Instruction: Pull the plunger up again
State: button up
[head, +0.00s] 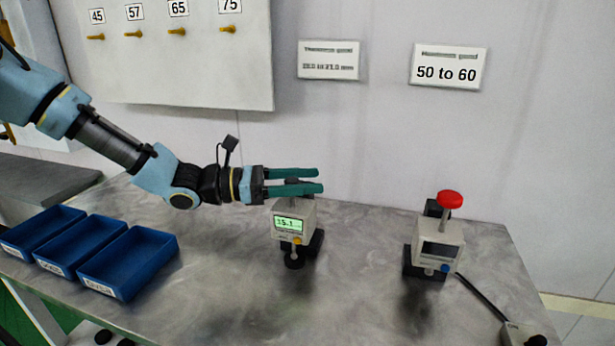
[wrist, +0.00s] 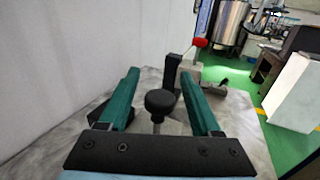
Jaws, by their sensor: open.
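The thickness gauge (head: 289,222) stands on the grey bench, with a lit green display that seems to read 15.1. Its plunger, a black round knob on a thin stem, shows in the wrist view (wrist: 159,102). My gripper (head: 320,180) is level above the gauge, its green fingers pointing right. In the wrist view the open fingers (wrist: 163,95) stand on either side of the knob, with a gap to each. In the head view the fingers mostly hide the knob.
A hardness gauge (head: 440,243) with a red knob stands further right, also in the wrist view (wrist: 190,72). Blue trays (head: 128,262) sit at the left. Wall signs (head: 446,67) and a pegboard (head: 180,75) are behind. The bench between the gauges is clear.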

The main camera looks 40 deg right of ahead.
jog(key=shift+s+d, duration=0.15)
jog(key=shift+d, duration=0.05)
grip_shut()
dwell(0.5)
dwell(0.9)
